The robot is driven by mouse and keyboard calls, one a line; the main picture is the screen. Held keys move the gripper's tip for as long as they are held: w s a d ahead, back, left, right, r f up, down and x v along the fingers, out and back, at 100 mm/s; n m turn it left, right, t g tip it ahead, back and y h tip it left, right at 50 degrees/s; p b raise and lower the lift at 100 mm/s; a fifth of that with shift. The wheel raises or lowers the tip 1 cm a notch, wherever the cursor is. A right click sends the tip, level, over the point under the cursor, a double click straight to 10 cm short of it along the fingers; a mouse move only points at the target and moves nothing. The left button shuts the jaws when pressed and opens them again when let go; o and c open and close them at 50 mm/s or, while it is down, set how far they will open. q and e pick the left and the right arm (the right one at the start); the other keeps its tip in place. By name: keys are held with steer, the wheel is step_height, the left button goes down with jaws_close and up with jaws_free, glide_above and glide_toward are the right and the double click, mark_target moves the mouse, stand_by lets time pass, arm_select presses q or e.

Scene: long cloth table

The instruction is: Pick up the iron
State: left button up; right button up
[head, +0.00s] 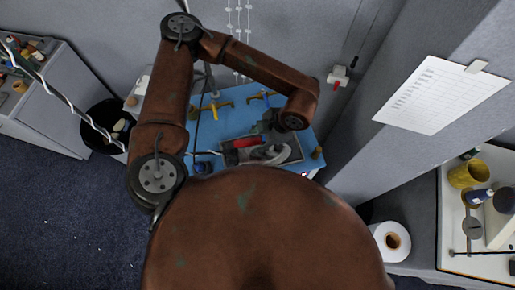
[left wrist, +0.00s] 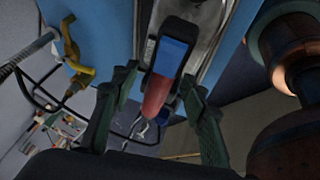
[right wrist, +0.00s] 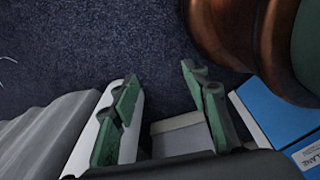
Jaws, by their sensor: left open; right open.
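A blue-and-red handled thing, which looks like the iron (left wrist: 168,62), lies on a grey metal tray or stand (left wrist: 208,20) in the left wrist view. Its red end points toward my left gripper (left wrist: 159,76), whose green fingers are open on either side of it, with no clear contact. In the head view the red part (head: 245,142) shows beside a grey curved shape on the blue table (head: 232,121). My left gripper (head: 272,123) is above the tray there, partly hidden by its wrist. My right gripper (right wrist: 159,75) is open and empty above the dark carpet.
Yellow-handled clamps (head: 212,107) lie on the blue table behind the tray. A black bin (head: 103,125) stands left of it. A partition with a paper sheet (head: 440,95) and a paper roll (head: 394,241) are on the right. My arm covers the lower middle.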

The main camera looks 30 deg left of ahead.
arm_select(q)
steer(key=shift+x, duration=0.95)
steer(key=shift+s, duration=0.1)
steer(key=c, duration=0.5)
jaws_close()
arm_select(e)
steer(key=shift+w+d+r, duration=0.1)
steer(key=shift+w+r, duration=0.3)
steer(key=shift+w, duration=0.05)
